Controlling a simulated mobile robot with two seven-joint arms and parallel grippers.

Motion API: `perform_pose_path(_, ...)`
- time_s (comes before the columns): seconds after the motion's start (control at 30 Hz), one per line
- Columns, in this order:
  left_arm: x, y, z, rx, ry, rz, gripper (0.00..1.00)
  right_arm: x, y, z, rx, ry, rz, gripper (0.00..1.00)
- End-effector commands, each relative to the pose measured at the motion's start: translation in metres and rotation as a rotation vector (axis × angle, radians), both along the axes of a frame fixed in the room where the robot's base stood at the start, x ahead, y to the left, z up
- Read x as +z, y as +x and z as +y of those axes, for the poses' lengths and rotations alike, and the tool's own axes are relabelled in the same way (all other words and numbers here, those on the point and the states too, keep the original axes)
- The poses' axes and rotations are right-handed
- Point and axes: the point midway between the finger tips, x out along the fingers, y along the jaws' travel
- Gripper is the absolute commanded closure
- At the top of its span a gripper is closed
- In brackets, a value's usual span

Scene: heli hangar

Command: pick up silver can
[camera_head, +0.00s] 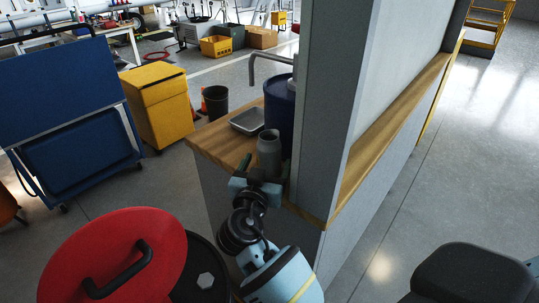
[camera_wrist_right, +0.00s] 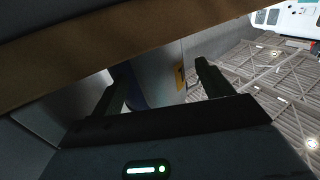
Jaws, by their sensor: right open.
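The silver can (camera_head: 268,148), a grey cylinder with a narrower neck, stands upright near the front edge of a wooden counter (camera_head: 215,143). My right gripper (camera_head: 262,166) is at the counter edge, just in front of the can, its fingers pointing toward it. The can's lower part is partly hidden by the gripper. In the right wrist view the two fingers (camera_wrist_right: 165,85) are spread apart. My left gripper is not in view.
A grey metal tray (camera_head: 247,121) and a dark blue drum (camera_head: 280,108) stand behind the can. A grey post (camera_head: 325,120) rises close on the right. A yellow cabinet (camera_head: 158,105) and a blue cart (camera_head: 65,110) stand on the floor to the left.

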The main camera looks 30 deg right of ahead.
Motion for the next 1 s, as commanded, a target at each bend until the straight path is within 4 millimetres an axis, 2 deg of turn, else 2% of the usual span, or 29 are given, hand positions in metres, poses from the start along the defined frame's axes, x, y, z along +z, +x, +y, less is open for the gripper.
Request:
perform_pose_path(0.2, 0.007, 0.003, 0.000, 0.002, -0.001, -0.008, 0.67, 0.001, 0.017, -0.018, 0.000, -0.001, -0.002, 0.21)
perform_pose_path(0.47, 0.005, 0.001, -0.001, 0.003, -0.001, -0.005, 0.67, 0.000, 0.019, -0.020, 0.000, 0.001, 0.000, 0.21)
perform_pose_path(0.87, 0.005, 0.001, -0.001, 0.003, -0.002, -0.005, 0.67, 0.000, 0.019, -0.020, 0.000, 0.001, 0.000, 0.71)
perform_pose_path(0.9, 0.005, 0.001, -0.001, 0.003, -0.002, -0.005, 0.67, 0.000, 0.019, -0.020, 0.000, 0.000, -0.001, 0.74)
perform_pose_path(1.0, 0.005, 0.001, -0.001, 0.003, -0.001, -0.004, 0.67, 0.000, 0.019, -0.019, 0.000, 0.000, -0.001, 0.74)
